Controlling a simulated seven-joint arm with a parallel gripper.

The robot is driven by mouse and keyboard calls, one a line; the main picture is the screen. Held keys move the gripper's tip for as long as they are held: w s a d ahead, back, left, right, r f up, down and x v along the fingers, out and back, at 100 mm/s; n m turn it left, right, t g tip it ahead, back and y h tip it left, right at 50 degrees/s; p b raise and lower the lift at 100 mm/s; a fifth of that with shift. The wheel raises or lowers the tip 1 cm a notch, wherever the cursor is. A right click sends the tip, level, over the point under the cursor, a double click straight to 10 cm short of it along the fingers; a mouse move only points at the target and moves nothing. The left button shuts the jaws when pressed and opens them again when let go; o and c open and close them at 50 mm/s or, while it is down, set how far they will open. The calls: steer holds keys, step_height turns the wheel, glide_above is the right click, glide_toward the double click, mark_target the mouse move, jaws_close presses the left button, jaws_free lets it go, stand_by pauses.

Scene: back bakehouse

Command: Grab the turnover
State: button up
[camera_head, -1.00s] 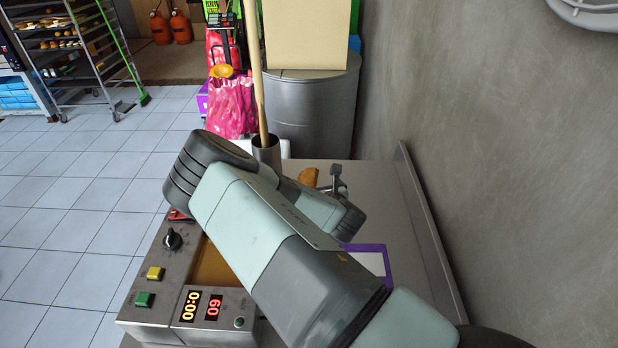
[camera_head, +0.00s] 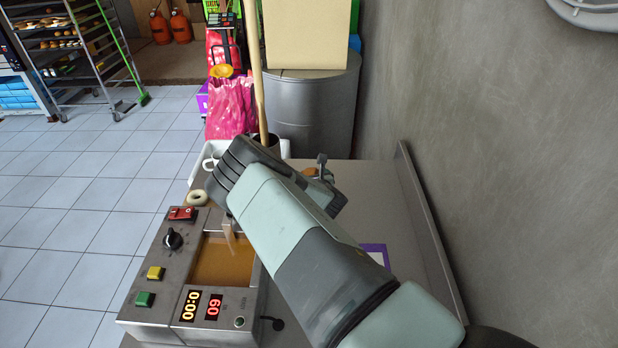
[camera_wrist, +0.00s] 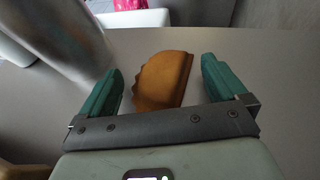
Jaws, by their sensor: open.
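The turnover (camera_wrist: 163,80) is a golden-brown half-moon pastry lying on the grey worktop (camera_wrist: 255,70). In the wrist view it shows between and just beyond the two green fingers of my gripper (camera_wrist: 166,88). The fingers are spread apart, with clear gaps on both sides of the pastry. In the head view only a small brown part of the turnover (camera_head: 311,173) shows past my arm, and my fingers are mostly hidden there.
A metal cylinder (camera_head: 266,141) holding a wooden stick stands close to my arm. A fryer-like machine (camera_head: 222,308) with buttons and a brown basin sits at the front left. A pale ring (camera_head: 197,198) lies behind it. A wall borders the right side.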

steer(key=shift+c, duration=0.3)
steer(key=c, duration=1.1)
